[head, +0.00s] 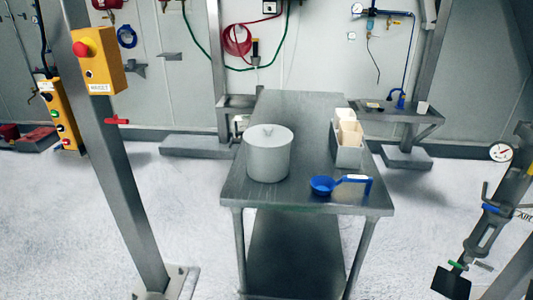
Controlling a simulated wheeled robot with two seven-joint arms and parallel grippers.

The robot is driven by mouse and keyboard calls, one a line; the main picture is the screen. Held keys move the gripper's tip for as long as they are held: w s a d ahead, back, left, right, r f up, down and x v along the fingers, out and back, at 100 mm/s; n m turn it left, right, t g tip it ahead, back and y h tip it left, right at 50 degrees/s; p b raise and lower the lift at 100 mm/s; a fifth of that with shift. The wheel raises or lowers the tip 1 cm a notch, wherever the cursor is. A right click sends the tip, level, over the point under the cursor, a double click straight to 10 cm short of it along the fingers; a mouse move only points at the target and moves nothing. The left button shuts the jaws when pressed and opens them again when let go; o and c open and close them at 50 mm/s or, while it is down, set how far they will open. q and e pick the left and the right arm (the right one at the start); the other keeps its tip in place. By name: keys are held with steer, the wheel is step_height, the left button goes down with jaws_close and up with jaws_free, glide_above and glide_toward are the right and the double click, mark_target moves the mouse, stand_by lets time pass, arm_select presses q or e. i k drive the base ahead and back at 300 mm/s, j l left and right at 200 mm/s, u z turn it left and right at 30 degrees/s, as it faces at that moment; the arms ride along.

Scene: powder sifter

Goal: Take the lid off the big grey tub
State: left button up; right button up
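The big grey tub (268,160) stands upright on the near left part of a metal table. Its round, light grey lid (269,135) is on top, with a small raised grip in the middle. Neither of my grippers shows in the head view, so nothing is seen touching the tub or lid.
The metal table (300,108) also holds a blue scoop (322,186) at the near right and a grey bin (347,156) with beige containers. A grey post (110,170) with a yellow button box (98,67) stands on the left. Open floor lies around the table.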

mark_target(265, 135)
steer(key=j, duration=0.85)
steer(key=i+j, duration=0.15)
steer(key=j, duration=0.7)
steer(key=j+z, duration=0.1)
steer(key=z, duration=0.35)
steer(key=j+z, duration=0.1)
steer(key=z, duration=0.35)
steer(key=j+z, duration=0.15)
steer(key=z, duration=0.25)
